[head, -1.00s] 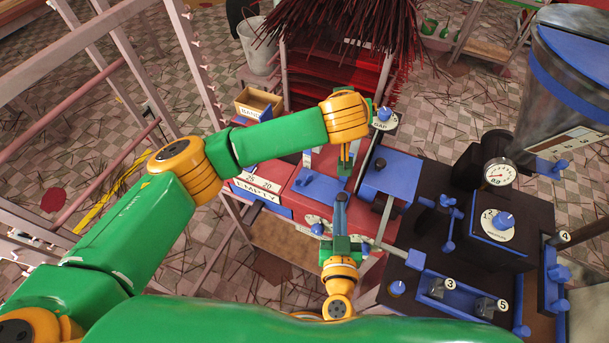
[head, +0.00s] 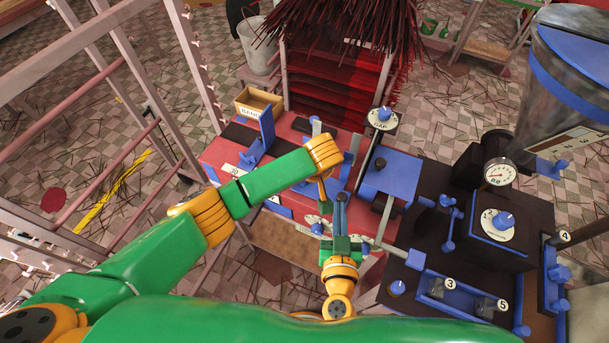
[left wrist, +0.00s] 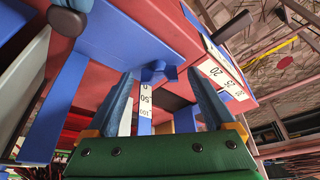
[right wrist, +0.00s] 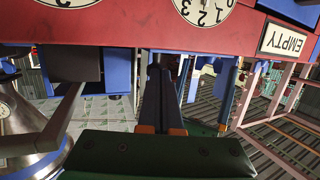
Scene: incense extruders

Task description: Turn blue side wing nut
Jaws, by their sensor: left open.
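The blue wing nut (left wrist: 158,71) shows in the left wrist view, at the upper end of a white numbered scale strip (left wrist: 146,98). My left gripper (head: 325,186) is open, with one finger to each side of the wing nut in that view; I cannot tell whether either touches it. In the head view the left hand hides the wing nut. My right gripper (head: 340,203) is at the front of the red machine, its fingers together. The right wrist view shows them below the red panel, with nothing clearly held.
The red machine (head: 300,122) carries blue panels, including an upright one (head: 266,129). To the right are a blue block (head: 391,176), a pressure gauge (head: 500,172) and a large hopper (head: 570,75). My two hands are close together.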

